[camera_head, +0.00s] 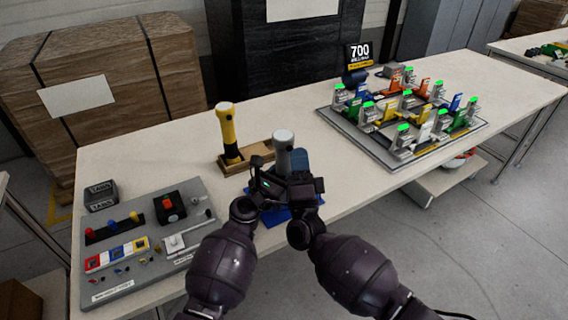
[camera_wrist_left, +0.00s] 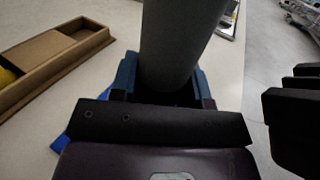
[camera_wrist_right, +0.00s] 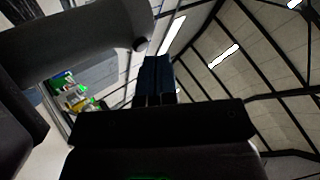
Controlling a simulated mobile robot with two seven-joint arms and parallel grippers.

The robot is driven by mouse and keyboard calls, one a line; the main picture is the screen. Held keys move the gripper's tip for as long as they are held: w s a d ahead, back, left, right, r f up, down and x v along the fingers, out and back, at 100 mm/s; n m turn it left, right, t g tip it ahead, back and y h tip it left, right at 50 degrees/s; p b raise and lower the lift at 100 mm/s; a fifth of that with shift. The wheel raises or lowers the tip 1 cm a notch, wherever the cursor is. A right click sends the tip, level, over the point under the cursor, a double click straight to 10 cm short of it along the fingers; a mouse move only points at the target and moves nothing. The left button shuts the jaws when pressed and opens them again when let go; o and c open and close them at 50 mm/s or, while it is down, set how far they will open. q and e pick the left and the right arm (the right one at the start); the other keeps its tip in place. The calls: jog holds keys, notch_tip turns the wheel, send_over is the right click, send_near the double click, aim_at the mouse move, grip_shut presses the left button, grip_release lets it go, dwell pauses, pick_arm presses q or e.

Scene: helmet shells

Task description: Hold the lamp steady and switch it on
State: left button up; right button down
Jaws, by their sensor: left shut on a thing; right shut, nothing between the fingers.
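The lamp (camera_head: 283,142) is a grey cylinder with a pale top, standing about upright. In the left wrist view the grey lamp barrel (camera_wrist_left: 178,45) rises between the blue fingers of my left gripper (camera_wrist_left: 165,85), which is shut around it. My right gripper (camera_head: 300,160) is beside the lamp on its right, with its blue fingers (camera_wrist_right: 157,68) together and empty. In the right wrist view the lamp (camera_wrist_right: 75,40) lies across the upper left. A small dark knob (camera_wrist_right: 140,44) on its side is close to the fingertips; I cannot tell if they touch. The lamp's foot is hidden.
A yellow lamp (camera_head: 228,130) stands in a wooden tray (camera_head: 236,166) to the left. A blue mat (camera_head: 274,218) lies under my grippers. A grey switch panel (camera_head: 125,287) is at left. A grey board (camera_head: 388,160) with colored fixtures stands right. Bare table lies between.

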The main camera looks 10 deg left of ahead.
jog(key=shift+w+a, duration=0.15)
jog(key=shift+w, duration=0.1)
pick_arm(q)
jog(key=shift+s+d, duration=0.1)
jog(key=shift+d, duration=0.2)
pick_arm(e)
jog(key=shift+a+f, duration=0.1)
jog(key=shift+f, duration=0.05)
dwell(0.4)
pick_arm(q)
jog(key=shift+a+r, duration=0.1)
pick_arm(e)
jog(key=shift+s+d+f, duration=0.2)
jog(key=shift+s+f, duration=0.1)
jog(key=shift+s, duration=0.15)
jog(key=shift+s+d, duration=0.1)
pick_arm(q)
jog(key=shift+a, duration=0.2)
pick_arm(e)
jog(key=shift+s+d+r, duration=0.15)
jog(key=shift+s+d, duration=0.75)
jog(key=shift+s, duration=0.25)
jog(key=shift+s+d+r, duration=0.15)
jog(key=shift+s+d, duration=0.7)
jog(key=shift+s, duration=0.25)
